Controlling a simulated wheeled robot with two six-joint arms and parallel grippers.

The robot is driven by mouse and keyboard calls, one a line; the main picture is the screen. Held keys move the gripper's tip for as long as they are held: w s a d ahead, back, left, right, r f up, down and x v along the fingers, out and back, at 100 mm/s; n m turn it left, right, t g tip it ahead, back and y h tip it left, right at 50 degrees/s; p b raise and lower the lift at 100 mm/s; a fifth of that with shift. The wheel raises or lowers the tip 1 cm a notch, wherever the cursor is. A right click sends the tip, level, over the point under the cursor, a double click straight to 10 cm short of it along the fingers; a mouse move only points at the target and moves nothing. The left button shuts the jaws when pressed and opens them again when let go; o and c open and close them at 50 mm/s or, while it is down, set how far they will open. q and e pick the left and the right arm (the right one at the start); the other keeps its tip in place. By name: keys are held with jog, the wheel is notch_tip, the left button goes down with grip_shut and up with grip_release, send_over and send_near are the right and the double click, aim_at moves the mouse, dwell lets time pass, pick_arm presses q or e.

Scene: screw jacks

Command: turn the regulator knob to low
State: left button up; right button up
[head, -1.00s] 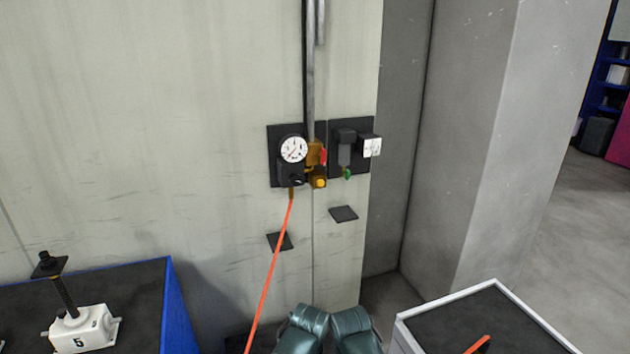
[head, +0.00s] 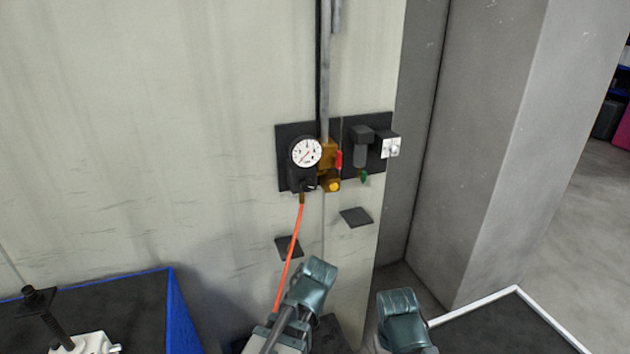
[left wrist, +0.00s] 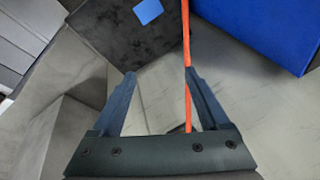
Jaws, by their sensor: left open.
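The regulator (head: 299,176) is a black unit on a dark wall plate, with a round white gauge (head: 306,152) on top. Its knob (head: 310,187) seems to be the small dark part with a pale mark below the gauge; its setting is too small to read. An orange hose (head: 292,249) hangs from the regulator. My left gripper (left wrist: 159,74) is open and empty in the left wrist view, pointing over the floor. The hose (left wrist: 187,60) passes beside its right finger there. In the head view only teal parts of my arms show, below and apart from the regulator.
A brass fitting with a yellow knob (head: 333,185) and a red lever (head: 339,160) sit right of the regulator. A second wall unit (head: 361,145) and a white switch box (head: 390,146) stand further right. A blue-edged table (head: 130,295) with a jack is at lower left.

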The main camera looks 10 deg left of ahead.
pick_arm(q)
jog(key=w+a+r+n+t+y, duration=0.2)
jog(key=w+a+r+t+y, duration=0.1)
jog(key=w+a+r, duration=0.15)
jog(key=n+t+y, duration=0.2)
jog(key=t+y, duration=0.2)
jog(key=t, duration=0.6)
send_near(309, 186)
jog(key=x, duration=0.9)
jog(key=shift+a, duration=0.1)
grip_shut()
